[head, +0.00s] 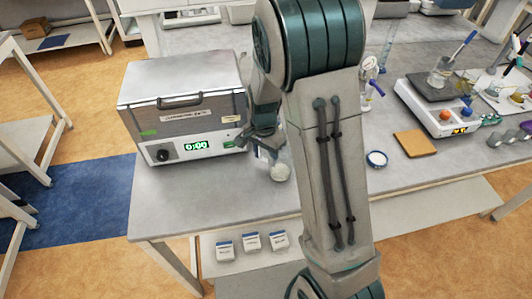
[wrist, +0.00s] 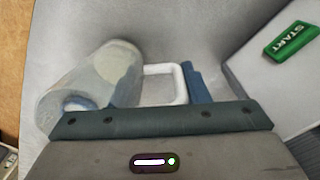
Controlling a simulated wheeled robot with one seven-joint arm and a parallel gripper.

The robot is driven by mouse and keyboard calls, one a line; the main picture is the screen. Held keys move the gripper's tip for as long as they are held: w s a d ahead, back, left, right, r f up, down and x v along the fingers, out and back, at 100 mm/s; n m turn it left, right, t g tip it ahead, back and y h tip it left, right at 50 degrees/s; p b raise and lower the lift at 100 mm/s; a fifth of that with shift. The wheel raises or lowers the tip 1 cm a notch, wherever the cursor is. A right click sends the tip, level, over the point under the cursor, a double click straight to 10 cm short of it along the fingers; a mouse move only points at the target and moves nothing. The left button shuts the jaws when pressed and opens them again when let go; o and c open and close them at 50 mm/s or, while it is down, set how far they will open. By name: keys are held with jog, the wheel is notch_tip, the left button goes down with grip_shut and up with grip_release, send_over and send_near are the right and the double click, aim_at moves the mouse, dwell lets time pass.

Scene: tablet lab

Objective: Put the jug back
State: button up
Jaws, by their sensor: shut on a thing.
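The jug (head: 279,172) is a small, clear-whitish vessel beside the right front corner of the white box device, near the table's front edge. In the wrist view the jug (wrist: 95,85) shows at the left, with its white loop handle (wrist: 181,84) to the right. My gripper (head: 264,148) is shut on the jug, with one blue finger beyond the handle and a bit of blue showing at the jug's lower left. The gripper body hides part of the grip. I cannot tell whether the jug touches the table.
The white box device (head: 185,105) with a green display stands just left of the jug. Its green START button (wrist: 290,38) shows in the wrist view. A small round dish (head: 377,159), a brown pad (head: 414,143) and a stirrer plate (head: 440,105) stand to the right. Bare table lies in front of the box.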

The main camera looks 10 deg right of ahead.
jog(key=shift+f, duration=0.25)
jog(key=shift+f, duration=0.15)
jog(key=o, duration=1.2)
